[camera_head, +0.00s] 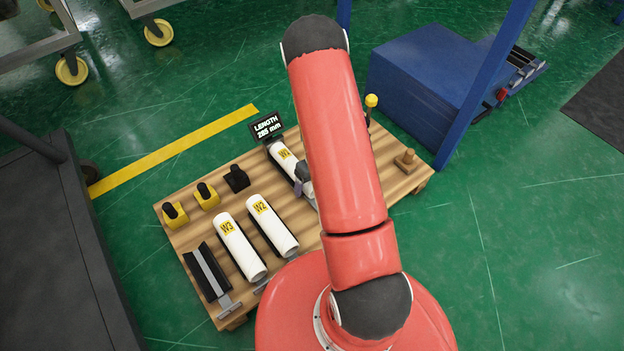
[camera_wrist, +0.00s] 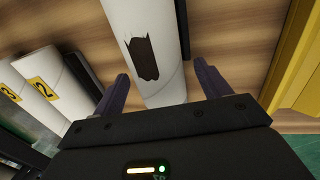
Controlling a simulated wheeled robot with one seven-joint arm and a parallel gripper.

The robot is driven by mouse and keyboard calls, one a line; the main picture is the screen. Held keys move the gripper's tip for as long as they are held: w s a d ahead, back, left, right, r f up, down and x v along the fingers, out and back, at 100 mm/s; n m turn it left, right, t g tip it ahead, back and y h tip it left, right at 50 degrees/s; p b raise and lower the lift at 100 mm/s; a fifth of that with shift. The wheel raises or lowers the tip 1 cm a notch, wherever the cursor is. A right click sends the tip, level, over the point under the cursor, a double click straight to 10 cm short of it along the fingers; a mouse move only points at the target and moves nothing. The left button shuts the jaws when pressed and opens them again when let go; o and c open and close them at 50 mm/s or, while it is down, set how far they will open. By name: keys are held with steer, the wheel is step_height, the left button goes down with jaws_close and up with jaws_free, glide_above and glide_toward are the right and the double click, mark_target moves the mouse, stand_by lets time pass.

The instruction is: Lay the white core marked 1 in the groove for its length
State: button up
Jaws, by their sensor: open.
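The white core marked 1 (camera_head: 286,160) lies on the wooden board, its yellow W1 label up, just below a small display (camera_head: 267,127) that reads LENGTH and a millimetre figure, perhaps 285. My gripper (camera_head: 303,178) is at its near end, partly hidden by my arm. In the wrist view a white core (camera_wrist: 150,45) with a dark ragged patch runs between the open fingers of my gripper (camera_wrist: 162,85); I cannot tell whether they touch it. The white cores W2 (camera_head: 270,222) and W3 (camera_head: 240,245) lie side by side to the left. No empty groove is clearly visible.
Two yellow blocks (camera_head: 206,197) and a black block (camera_head: 236,179) with knobs stand along the board's left edge. A black-and-grey channel piece (camera_head: 208,272) lies at front left. A wooden knob (camera_head: 406,160) stands at right. A blue box (camera_head: 425,85) is behind.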

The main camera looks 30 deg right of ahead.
steer(key=c, duration=1.2)
steer(key=shift+o, duration=0.2)
steer(key=shift+s, duration=0.2)
steer(key=shift+s+d, duration=0.1)
steer(key=shift+s, duration=0.25)
steer(key=shift+r, duration=0.15)
steer(key=shift+r+p, duration=2.6)
steer(key=shift+r, duration=0.3)
